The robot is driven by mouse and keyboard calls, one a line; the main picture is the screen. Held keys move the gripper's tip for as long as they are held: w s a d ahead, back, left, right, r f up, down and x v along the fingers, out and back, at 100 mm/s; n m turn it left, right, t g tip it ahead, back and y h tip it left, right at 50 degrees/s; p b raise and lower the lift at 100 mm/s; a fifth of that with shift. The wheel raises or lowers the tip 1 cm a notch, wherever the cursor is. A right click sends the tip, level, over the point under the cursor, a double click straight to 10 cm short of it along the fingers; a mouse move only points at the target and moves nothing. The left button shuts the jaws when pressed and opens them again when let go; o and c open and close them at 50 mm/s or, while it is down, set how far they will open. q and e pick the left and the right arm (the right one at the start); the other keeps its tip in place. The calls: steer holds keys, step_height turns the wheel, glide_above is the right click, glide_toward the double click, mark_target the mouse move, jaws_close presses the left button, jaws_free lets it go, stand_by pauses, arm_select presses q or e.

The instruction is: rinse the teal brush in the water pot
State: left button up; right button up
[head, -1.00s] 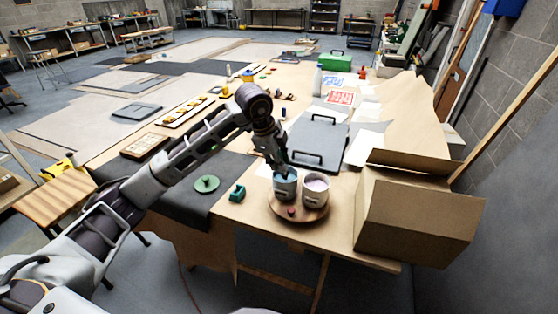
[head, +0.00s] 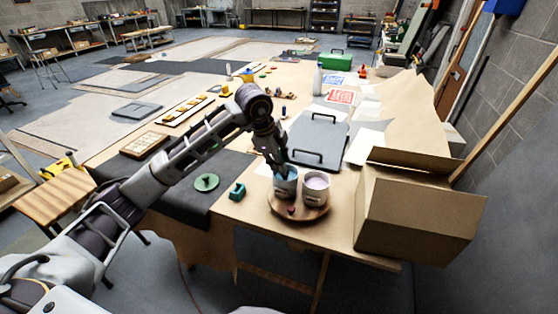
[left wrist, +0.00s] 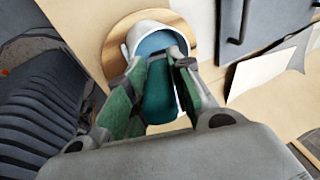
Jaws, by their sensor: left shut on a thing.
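The left pot (head: 285,188), whitish with a blue-teal inside, stands on a round wooden board near the table's front edge. A second pot (head: 317,190) with a pale lilac inside stands right beside it. My left gripper (head: 281,170) points down over the left pot. In the left wrist view its green-padded fingers are shut on the teal brush (left wrist: 160,92), which reaches to the mouth of the pot (left wrist: 134,42). The brush's lower end is hidden, so I cannot tell how deep it sits. My right gripper is out of view.
The round board (head: 300,215) holds both pots and a small red thing. A teal block (head: 237,191) and a green disc (head: 207,183) lie to the left. An open cardboard box (head: 415,215) stands close on the right. A grey panel with handles (head: 320,135) lies behind.

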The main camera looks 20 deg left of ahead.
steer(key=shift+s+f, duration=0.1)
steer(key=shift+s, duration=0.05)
arm_select(q)
steer(key=shift+f, duration=0.1)
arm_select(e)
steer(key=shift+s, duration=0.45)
arm_select(q)
steer(key=shift+s+f, duration=0.1)
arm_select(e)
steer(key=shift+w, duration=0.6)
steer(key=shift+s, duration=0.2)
